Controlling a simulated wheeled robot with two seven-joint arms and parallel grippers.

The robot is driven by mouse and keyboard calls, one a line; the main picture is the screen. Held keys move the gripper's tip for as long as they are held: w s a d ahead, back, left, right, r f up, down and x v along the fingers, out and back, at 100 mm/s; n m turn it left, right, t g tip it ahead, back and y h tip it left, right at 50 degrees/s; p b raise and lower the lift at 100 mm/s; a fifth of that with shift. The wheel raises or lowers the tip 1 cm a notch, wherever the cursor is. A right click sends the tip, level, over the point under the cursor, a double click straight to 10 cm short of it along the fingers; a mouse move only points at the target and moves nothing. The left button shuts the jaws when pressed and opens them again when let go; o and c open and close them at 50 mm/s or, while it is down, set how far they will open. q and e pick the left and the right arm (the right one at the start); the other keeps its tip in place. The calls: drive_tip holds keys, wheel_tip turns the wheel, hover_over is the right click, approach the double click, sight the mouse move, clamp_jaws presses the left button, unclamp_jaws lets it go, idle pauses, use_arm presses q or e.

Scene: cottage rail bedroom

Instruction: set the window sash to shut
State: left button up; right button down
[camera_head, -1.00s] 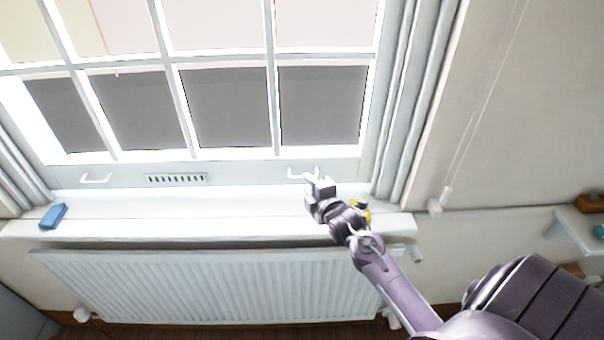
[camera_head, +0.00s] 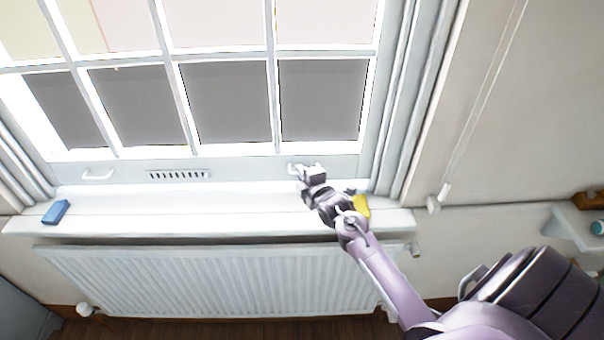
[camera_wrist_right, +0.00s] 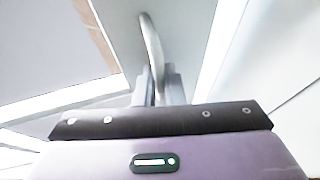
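The white window sash (camera_head: 235,172) has dark lower panes, and its bottom rail sits close above the sill (camera_head: 190,215). I cannot tell whether a thin gap is left under it. A left pull handle (camera_head: 97,175) and a right pull handle (camera_head: 293,168) are on the rail. My right gripper (camera_head: 304,170) is at the right handle and partly hides it. In the right wrist view the handle (camera_wrist_right: 151,45) runs between the two close-set fingers (camera_wrist_right: 158,85), which look shut on it. My left gripper is out of view.
A blue box-like object (camera_head: 56,212) lies at the sill's left end. A yellow object (camera_head: 361,207) is on the sill beside my right wrist. A white radiator (camera_head: 210,280) is below. A blind cord (camera_head: 480,105) hangs at right, above a small shelf (camera_head: 575,228).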

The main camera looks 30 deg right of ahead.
drive_tip(key=f+b, duration=0.1)
drive_tip(key=f, duration=0.1)
drive_tip(key=f+b, duration=0.1)
drive_tip(key=shift+s+a+f+b, duration=0.1)
drive_tip(key=shift+s+f+b, duration=0.15)
drive_tip(key=shift+f+b, duration=0.1)
drive_tip(key=shift+w+f, duration=0.1)
drive_tip(key=shift+f, duration=0.05)
drive_tip(key=c, duration=1.6)
unclamp_jaws()
drive_tip(key=shift+o, duration=0.3)
drive_tip(key=shift+w, duration=0.1)
drive_tip(key=shift+r, duration=0.25)
drive_tip(key=b+v, duration=0.1)
drive_tip(key=v, duration=0.5)
drive_tip(key=shift+s+f, duration=0.1)
drive_tip(key=shift+s, duration=0.2)
drive_tip(key=shift+s+a+r, duration=0.1)
drive_tip(key=shift+s+r, duration=0.15)
drive_tip(key=shift+s, duration=0.35)
